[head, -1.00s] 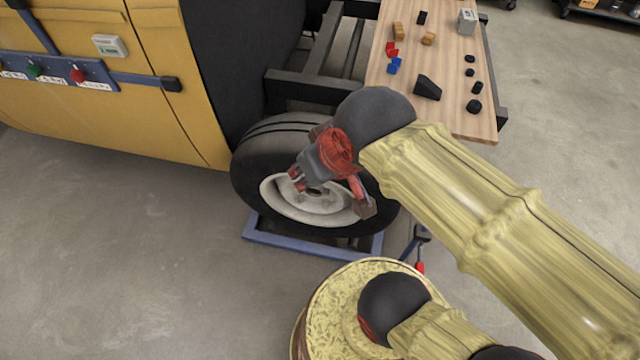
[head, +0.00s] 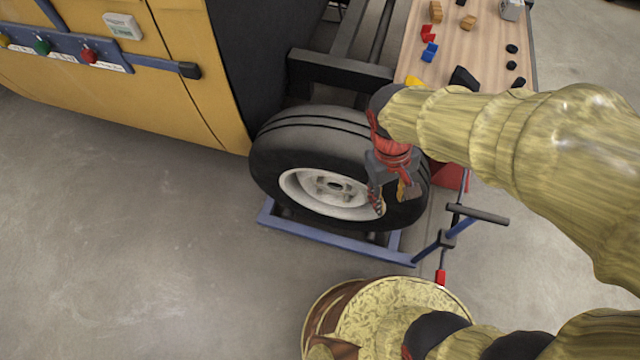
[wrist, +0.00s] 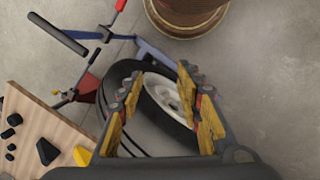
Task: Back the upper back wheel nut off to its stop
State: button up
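The wheel (head: 335,190) is a black tyre with a pale rim, upright by the yellow vehicle. Its hub shows several small nuts around the centre (head: 333,186), too small to tell the upper back wheel nut apart. My gripper (head: 392,205) is in front of the wheel's right part, right of the hub and apart from the nuts. In the wrist view my gripper (wrist: 165,90) has its yellow-padded fingers spread wide with nothing held. The wheel (wrist: 165,105) shows between and beyond them, its pale rim partly hidden by the right finger.
A blue frame (head: 310,235) lies under the wheel, with a blue stand and dark crossbar (head: 478,214) at its right. A wooden table (head: 470,40) with small blocks is behind right. Floor at left is clear.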

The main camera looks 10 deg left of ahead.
jog(key=w+a+f+n+h, duration=0.1)
jog(key=a+f+n+h, duration=0.2)
jog(key=f+n+h, duration=1)
jog(key=n+t+y, duration=1.4)
jog(key=n+t, duration=0.2)
jog(key=t, duration=0.3)
send_near(319, 183)
jog(key=w, duration=0.9)
jog(key=shift+w+d+b, duration=0.15)
jog(key=shift+d+b, duration=0.15)
jog(key=shift+b, duration=0.1)
jog(key=c, duration=0.3)
grip_shut()
